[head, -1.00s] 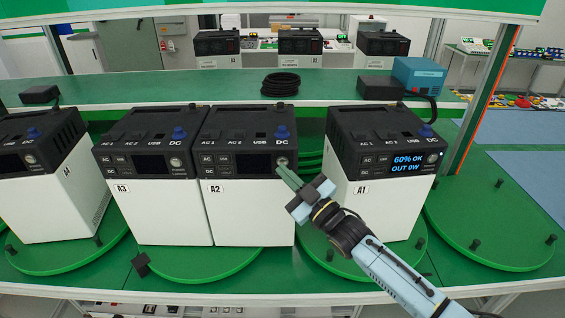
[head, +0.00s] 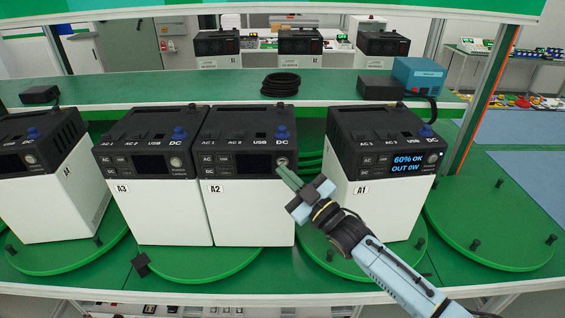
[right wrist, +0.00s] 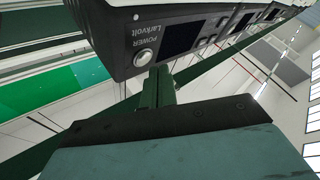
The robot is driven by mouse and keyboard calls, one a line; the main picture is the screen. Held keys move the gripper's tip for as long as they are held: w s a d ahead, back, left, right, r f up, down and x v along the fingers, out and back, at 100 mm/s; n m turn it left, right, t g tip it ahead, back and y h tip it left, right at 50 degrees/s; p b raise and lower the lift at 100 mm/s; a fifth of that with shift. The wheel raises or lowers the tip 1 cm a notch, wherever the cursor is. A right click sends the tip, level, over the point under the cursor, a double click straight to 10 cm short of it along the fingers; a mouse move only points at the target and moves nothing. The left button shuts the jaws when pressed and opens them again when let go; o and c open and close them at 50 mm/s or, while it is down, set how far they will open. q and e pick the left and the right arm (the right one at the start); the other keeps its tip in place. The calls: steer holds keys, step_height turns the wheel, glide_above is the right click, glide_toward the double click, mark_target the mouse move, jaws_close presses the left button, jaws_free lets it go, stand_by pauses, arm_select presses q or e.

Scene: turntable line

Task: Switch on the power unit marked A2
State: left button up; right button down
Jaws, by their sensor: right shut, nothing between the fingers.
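The power unit marked A2 (head: 252,215) has a white body and a black top panel, and stands upright between units A3 and A1. Its screen (head: 256,162) is dark. Its round silver power button (right wrist: 144,58) shows in the right wrist view, beside the word POWER; in the head view the button (head: 282,161) is right by my fingertips. My right gripper (head: 280,169) is shut and empty, its green fingers pointing at the panel just below the button. I cannot tell whether they touch it. My left gripper is not in view.
Unit A3 (head: 160,212) stands close against A2 on the left. Unit A1 (head: 372,210), right of my gripper, has a lit screen reading 60% OK, OUT 0W. The units stand on green turntables (head: 490,225) with black pegs. A coiled black cable (head: 281,84) lies on the shelf behind.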

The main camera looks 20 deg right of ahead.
steer(key=shift+w, duration=0.15)
stand_by(0.3)
steer(key=shift+w+d, duration=0.15)
steer(key=shift+w, duration=0.1)
steer(key=shift+w+d+b, duration=0.1)
steer(key=shift+w+b, duration=0.25)
steer(key=shift+b, duration=0.05)
stand_by(0.5)
steer(key=shift+s, duration=0.1)
steer(key=shift+s+a+p, duration=0.2)
steer(key=shift+s+p, duration=0.35)
steer(key=shift+s, duration=0.1)
steer(key=shift+s, duration=0.1)
steer(key=s+p, duration=0.1)
steer(key=s, duration=0.1)
steer(key=s+a+p, duration=0.1)
steer(key=s+p, duration=0.1)
steer(key=shift+s+a, duration=0.2)
steer(key=shift+s, duration=0.1)
